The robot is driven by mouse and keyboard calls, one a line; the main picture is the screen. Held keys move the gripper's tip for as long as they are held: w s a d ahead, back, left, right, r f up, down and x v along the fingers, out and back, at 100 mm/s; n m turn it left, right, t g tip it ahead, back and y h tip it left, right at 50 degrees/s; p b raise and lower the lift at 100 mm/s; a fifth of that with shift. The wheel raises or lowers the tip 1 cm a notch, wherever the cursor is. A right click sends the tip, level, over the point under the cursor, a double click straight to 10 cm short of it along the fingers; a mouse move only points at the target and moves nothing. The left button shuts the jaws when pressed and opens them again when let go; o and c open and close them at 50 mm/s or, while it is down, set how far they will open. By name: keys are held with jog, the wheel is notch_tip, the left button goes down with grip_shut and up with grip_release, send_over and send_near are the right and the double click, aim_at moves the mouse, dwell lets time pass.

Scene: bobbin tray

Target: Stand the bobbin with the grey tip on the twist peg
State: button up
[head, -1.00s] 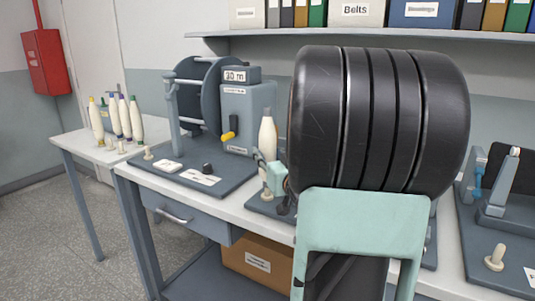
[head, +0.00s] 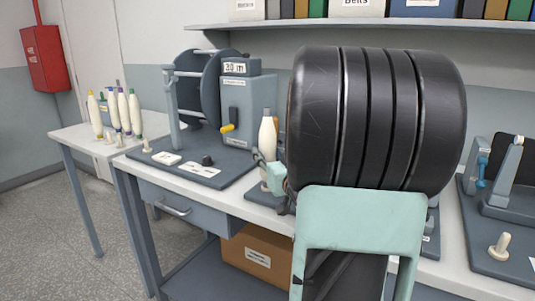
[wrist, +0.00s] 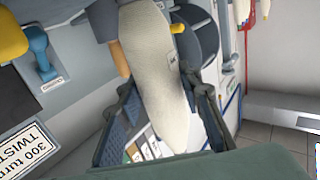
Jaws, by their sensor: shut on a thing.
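The cream bobbin with the grey tip (head: 267,138) is upright in the head view, in front of the middle station, left of my dark arm link. My gripper (head: 270,176) is shut on its lower part. In the wrist view the bobbin (wrist: 155,75) fills the middle, between the two dark fingers of my gripper (wrist: 170,110). The twist station's label (wrist: 25,150), reading "300 turns TWIST", shows at the lower left of the wrist view. I cannot make out the twist peg. My gripper and arm hide much of that station, so the bobbin's support below cannot be told.
A winding machine (head: 235,105) marked "30 m" stands left of the bobbin. Several bobbins (head: 122,112) stand on the far left table. A station at the right has a cream peg (head: 499,246), standing empty. A shelf (head: 265,26) runs along the wall behind.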

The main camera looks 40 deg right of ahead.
jog(key=o, duration=1.3)
jog(key=v, duration=0.7)
jog(key=shift+s+a, duration=0.1)
jog(key=shift+s, duration=0.2)
jog(key=shift+w, duration=0.1)
